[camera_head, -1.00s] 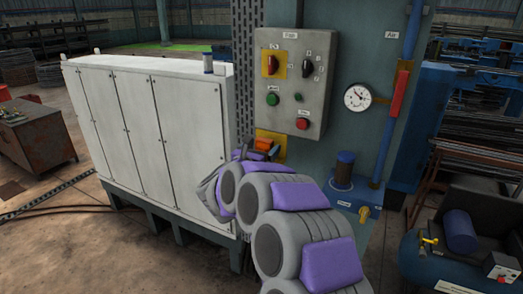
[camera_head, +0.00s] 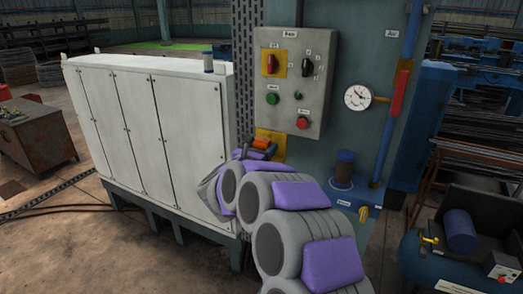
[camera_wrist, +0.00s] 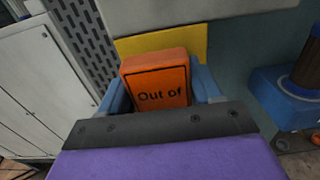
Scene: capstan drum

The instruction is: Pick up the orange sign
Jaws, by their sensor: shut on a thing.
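The orange sign (camera_wrist: 158,84) is in the middle of the wrist view, with the words "Out of" readable and its lower part hidden behind my wrist. My gripper (camera_wrist: 162,92) is shut on the sign, with a blue finger at each side of it. In the head view, only a small part of the orange sign (camera_head: 260,143) shows past my arm, just below the control panel. A yellow plate (camera_wrist: 200,40) is behind the sign. Whether the sign touches the plate I cannot tell.
The grey control panel (camera_head: 320,85) with knobs and buttons is just above my gripper. A white cabinet (camera_head: 140,130) stands to the left. A gauge (camera_head: 358,97), a blue pipe with a red handle (camera_head: 400,93) and a blue-capped unit (camera_head: 344,170) are to the right.

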